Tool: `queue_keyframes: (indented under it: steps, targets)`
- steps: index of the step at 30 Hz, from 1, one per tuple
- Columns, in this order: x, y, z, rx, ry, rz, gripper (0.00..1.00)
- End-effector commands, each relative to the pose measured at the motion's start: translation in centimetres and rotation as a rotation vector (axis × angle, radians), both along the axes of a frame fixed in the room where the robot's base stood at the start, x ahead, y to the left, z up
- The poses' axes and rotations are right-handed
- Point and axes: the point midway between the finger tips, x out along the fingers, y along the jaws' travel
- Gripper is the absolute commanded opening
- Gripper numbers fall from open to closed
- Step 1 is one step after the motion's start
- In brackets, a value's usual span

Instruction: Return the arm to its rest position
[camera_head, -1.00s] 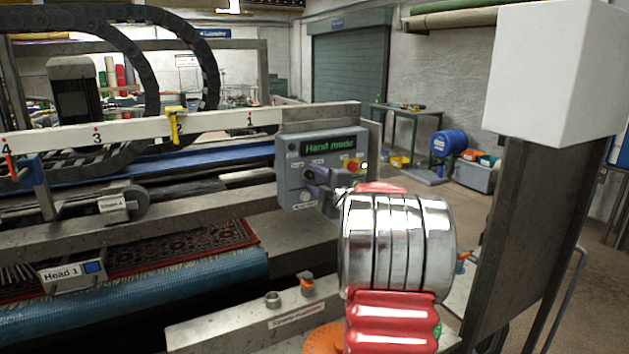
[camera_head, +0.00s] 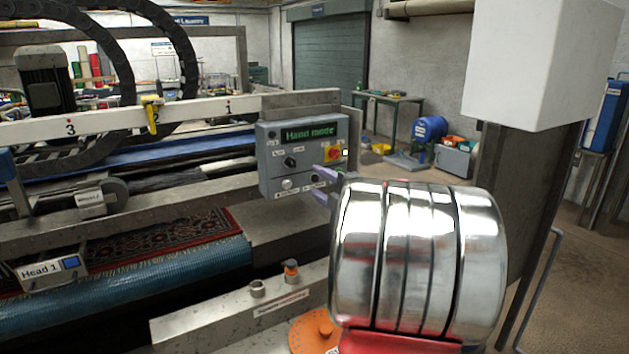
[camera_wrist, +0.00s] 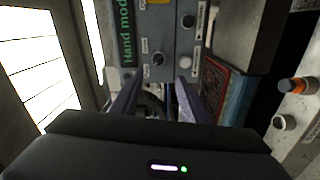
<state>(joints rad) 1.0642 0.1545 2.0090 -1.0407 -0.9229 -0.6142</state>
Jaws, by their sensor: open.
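My gripper (camera_head: 328,184) is mostly hidden behind my shiny metal arm link in the head view. Only its purple fingers show, by the lower right edge of the grey control panel (camera_head: 275,170). In the wrist view my gripper (camera_wrist: 154,97) has its two purple fingers apart with nothing between them. The control panel (camera_wrist: 163,40) is ahead of them, turned sideways, with black knobs and a green "Hand mode" display. The fingers appear clear of the knobs.
A ledge (camera_head: 215,322) with an orange-topped knob (camera_head: 291,270) lies below the panel. A patterned rug (camera_head: 160,247) is in the machine at left. A white box (camera_head: 535,65) on a dark post (camera_head: 520,190) stands close at right.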

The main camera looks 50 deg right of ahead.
Motion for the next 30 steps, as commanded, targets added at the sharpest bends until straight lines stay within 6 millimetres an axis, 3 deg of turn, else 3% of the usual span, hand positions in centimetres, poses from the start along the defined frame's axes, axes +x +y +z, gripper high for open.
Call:
queue_keyframes:
  steps: [20, 26, 30]
  targets:
    - [0.0, 0.0, 0.0, 0.011, -0.002, -0.002, 0.42]
    - [-1.0, -2.3, -1.9, 0.108, 0.035, -0.104, 0.42]
    - [-3.1, -4.9, -5.2, 0.253, 0.075, -0.259, 0.42]
